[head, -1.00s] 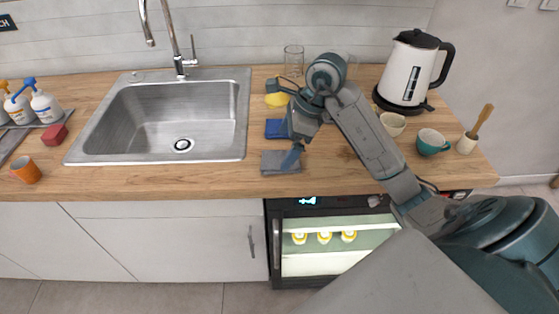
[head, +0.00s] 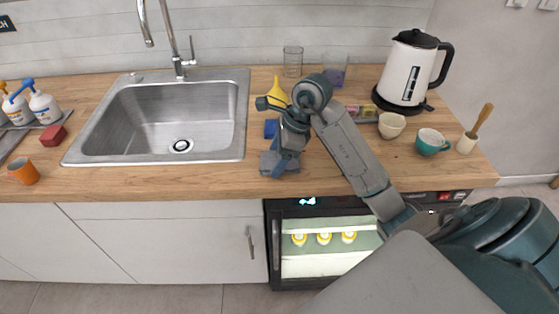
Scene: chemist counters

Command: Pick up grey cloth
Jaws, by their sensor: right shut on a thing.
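The grey cloth (head: 268,158) lies folded on the wooden counter to the right of the sink, near the front edge. My right gripper (head: 279,168) points down over it, shut on the cloth, its blue-grey fingers hiding the cloth's middle. I cannot tell whether the cloth is clear of the counter. A blue cloth (head: 270,128) lies just behind, partly hidden by the gripper. My left gripper is not in view.
A steel sink (head: 243,120) is to the left. A yellow funnel (head: 277,91), a glass (head: 292,61), a kettle (head: 408,70), a cream cup (head: 391,125) and a teal cup (head: 432,142) stand behind and right. Bare counter (head: 320,172) lies right of the cloth.

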